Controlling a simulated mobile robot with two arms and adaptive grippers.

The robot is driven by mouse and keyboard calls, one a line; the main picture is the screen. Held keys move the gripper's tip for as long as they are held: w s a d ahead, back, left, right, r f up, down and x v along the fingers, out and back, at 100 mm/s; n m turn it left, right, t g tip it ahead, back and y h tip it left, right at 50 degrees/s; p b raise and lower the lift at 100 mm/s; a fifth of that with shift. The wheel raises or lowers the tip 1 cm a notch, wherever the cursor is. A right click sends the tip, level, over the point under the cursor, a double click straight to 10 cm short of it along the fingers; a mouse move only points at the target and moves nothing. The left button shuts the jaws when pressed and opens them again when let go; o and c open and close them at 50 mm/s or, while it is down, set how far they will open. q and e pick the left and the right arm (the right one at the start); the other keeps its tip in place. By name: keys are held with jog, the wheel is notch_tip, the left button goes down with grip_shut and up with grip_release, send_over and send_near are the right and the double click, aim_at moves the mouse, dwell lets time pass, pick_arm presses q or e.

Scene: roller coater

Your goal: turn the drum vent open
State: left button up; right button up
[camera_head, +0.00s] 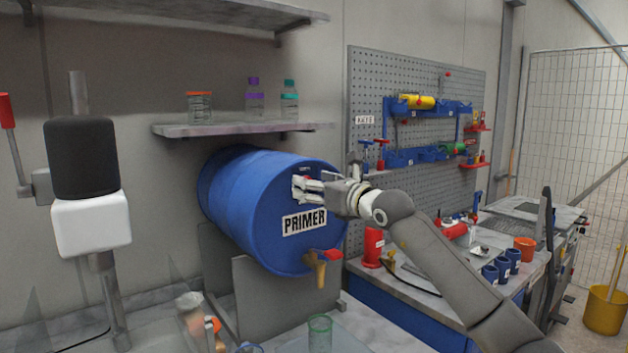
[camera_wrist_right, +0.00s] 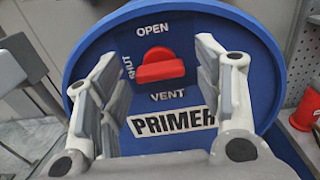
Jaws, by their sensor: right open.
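The blue drum (camera_head: 255,205) lies on its side in a grey stand, its face marked PRIMER. In the right wrist view, the red vent knob (camera_wrist_right: 160,67) sits on the drum face (camera_wrist_right: 110,45), with OPEN above it, SHUT to its left and VENT below. Its bar lies roughly level, one end toward SHUT. My right gripper (camera_head: 306,189) is at the drum face, hiding the knob in the head view. In the wrist view the gripper (camera_wrist_right: 158,78) is open, with one finger on each side of the knob and gaps between. My left gripper is not in view.
A tap with a red handle (camera_head: 331,254) juts from the drum's lower front. A shelf (camera_head: 240,129) with a jar and bottles is above. A workbench (camera_head: 425,300) with blue cups (camera_head: 490,273) stands at right. A red can (camera_head: 373,248) stands beside the drum.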

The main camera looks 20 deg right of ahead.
jog(key=shift+w, duration=0.2)
jog(key=c, duration=1)
jog(key=m+b, duration=0.4)
jog(key=m, duration=1.4)
jog(key=shift+b, duration=0.35)
